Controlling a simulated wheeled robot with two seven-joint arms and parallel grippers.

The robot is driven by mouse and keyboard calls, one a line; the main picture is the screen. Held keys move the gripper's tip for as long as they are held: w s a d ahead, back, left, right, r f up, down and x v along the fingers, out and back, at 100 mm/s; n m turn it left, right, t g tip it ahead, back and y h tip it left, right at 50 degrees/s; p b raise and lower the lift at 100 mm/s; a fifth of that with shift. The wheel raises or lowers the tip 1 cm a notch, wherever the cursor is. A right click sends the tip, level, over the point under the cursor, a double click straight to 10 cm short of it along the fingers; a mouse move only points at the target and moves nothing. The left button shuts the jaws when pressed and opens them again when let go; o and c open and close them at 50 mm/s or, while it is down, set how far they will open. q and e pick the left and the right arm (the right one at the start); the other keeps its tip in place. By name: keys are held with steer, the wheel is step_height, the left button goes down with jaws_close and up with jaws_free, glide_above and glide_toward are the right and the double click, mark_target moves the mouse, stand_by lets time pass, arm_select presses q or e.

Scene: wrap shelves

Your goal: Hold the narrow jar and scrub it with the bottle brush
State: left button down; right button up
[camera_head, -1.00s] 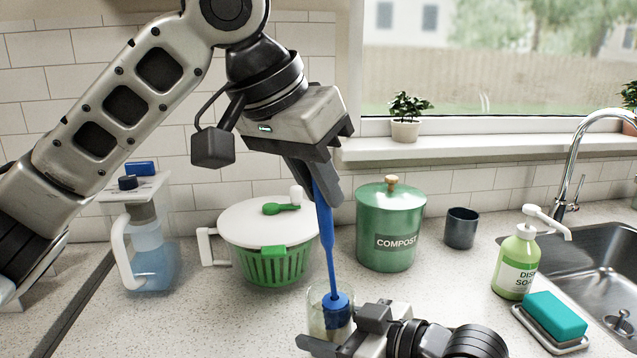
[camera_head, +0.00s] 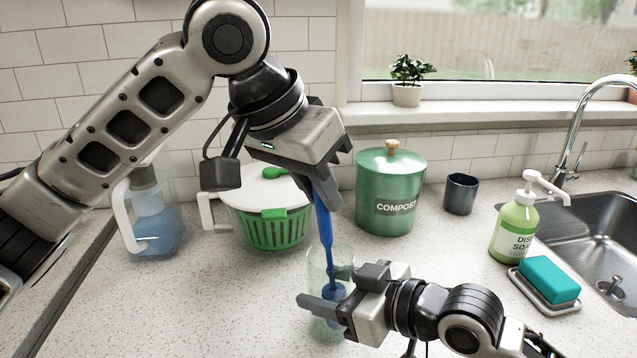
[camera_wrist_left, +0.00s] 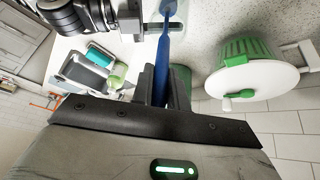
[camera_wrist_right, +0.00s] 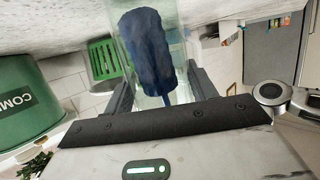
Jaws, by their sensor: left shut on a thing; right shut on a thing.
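My left gripper (camera_head: 322,192) is shut on the blue handle of the bottle brush (camera_head: 324,228), above the jar. The brush points down, slightly tilted, into the narrow clear jar (camera_head: 316,262). My right gripper (camera_head: 333,289) is shut on the jar, its fingers around the sides and hiding part of it. In the right wrist view the dark blue bristle head (camera_wrist_right: 145,48) shows inside the clear jar wall. The left wrist view shows the handle (camera_wrist_left: 162,68) between the left fingers. I cannot tell whether the jar touches the counter.
Behind stand a green-and-white salad spinner (camera_head: 272,228), a water pitcher (camera_head: 155,228), a green compost bin (camera_head: 391,180) and a dark cup (camera_head: 461,193). At the right are a soap bottle (camera_head: 514,228), a teal sponge (camera_head: 549,279) and the sink (camera_head: 600,235). The front left counter is clear.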

arm_select(q)
steer(key=shift+w+a, duration=0.1)
steer(key=shift+a, duration=0.05)
steer(key=shift+w+a, duration=0.15)
steer(key=shift+a, duration=0.2)
steer(key=shift+r, duration=0.1)
step_height(320, 180, up, 17)
stand_by(1.2)
stand_by(0.8)
arm_select(e)
steer(key=o, duration=1.2)
steer(key=shift+c, duration=0.2)
